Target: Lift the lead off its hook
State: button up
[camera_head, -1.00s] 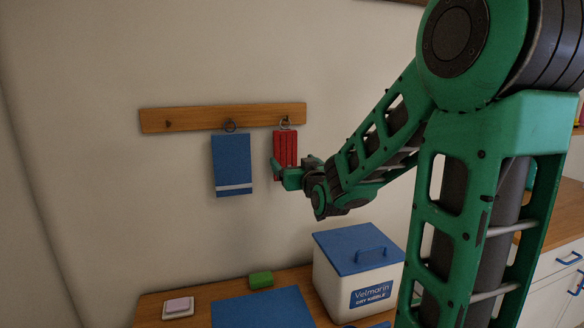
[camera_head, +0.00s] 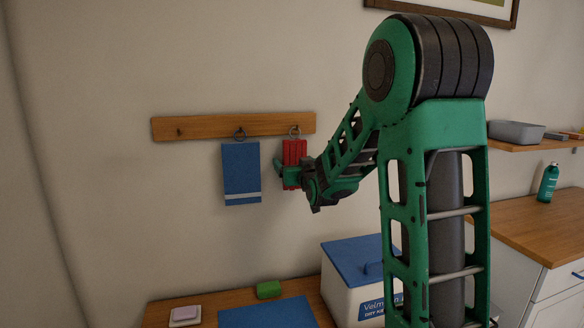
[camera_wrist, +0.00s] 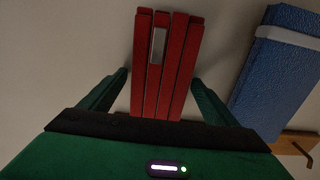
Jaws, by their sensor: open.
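The lead is a bundle of folded red straps (camera_head: 294,150), hanging from the right hook of a wooden rail (camera_head: 205,127). In the wrist view the red lead (camera_wrist: 165,80) shows as several parallel straps with a grey metal piece. My gripper (camera_head: 286,178) is at the lower part of the lead, partly covering it. In the wrist view its two green fingers (camera_wrist: 160,85) are apart, one on each side of the lead, with gaps between. The lead's hook (camera_head: 294,131) is small in the head view and hidden in the wrist view.
A blue towel (camera_head: 241,170) hangs on the hook to the left, close to the lead. Below, a table holds a white bin with a blue lid (camera_head: 350,258), a green block (camera_head: 269,290) and a blue mat (camera_head: 265,314). A counter (camera_head: 535,222) stands right.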

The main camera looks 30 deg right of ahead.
aim_at(296, 157)
jog(key=shift+c, duration=0.6)
jog(key=c, duration=1.1)
jog(key=shift+r, duration=1.2)
jog(key=shift+s, duration=0.1)
jog(key=shift+v, duration=2.9)
jog(key=shift+s, duration=0.1)
jog(key=shift+v, duration=2.4)
